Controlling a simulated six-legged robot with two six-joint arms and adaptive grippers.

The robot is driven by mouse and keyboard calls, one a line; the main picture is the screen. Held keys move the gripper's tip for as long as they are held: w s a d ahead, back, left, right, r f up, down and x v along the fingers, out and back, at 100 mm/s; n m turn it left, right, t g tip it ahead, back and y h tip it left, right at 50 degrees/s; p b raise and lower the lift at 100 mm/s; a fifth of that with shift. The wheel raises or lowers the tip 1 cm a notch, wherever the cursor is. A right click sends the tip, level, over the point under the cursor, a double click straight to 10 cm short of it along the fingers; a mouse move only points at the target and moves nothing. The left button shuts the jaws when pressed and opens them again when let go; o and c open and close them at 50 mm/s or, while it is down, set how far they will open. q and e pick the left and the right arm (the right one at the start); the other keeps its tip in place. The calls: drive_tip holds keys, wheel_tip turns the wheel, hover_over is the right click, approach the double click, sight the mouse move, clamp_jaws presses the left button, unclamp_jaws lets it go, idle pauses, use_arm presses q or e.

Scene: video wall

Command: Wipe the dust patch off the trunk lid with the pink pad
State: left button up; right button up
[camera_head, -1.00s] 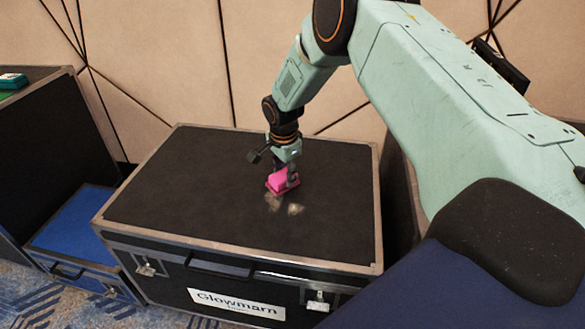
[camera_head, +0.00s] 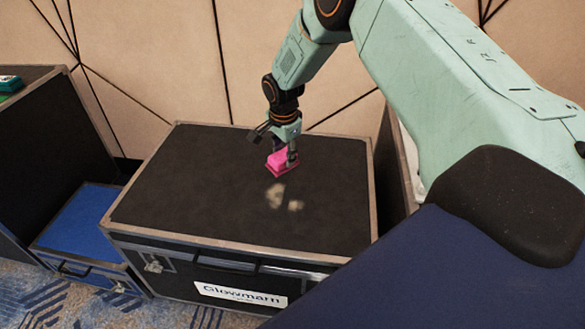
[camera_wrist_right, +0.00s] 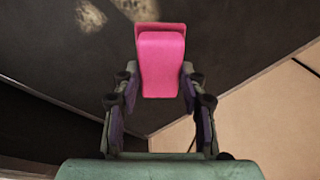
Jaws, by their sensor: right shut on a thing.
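The black trunk lid (camera_head: 200,190) has a metal-edged rim and fills the middle of the head view. The dust patch shows as two pale smudges (camera_head: 276,195) near the lid's middle right. It also shows in the right wrist view (camera_wrist_right: 90,15), at the top. My right gripper (camera_head: 285,155) is shut on the pink pad (camera_head: 281,163), just beyond the smudges. The pad shows between the fingers in the right wrist view (camera_wrist_right: 161,65). I cannot tell whether the pad touches the lid. My left gripper is not in view.
A blue case (camera_head: 85,225) stands on the carpet left of the trunk. A taller black case (camera_head: 50,150) with a green item (camera_head: 10,84) on it stands at the far left. A beige panelled wall (camera_head: 170,60) is behind. Most of the lid is clear.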

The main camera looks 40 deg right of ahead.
drive_tip(key=shift+s+r+p, duration=0.1)
drive_tip(key=shift+r+p, duration=0.45)
drive_tip(key=shift+r, duration=0.4)
drive_tip(key=shift+f, duration=0.1)
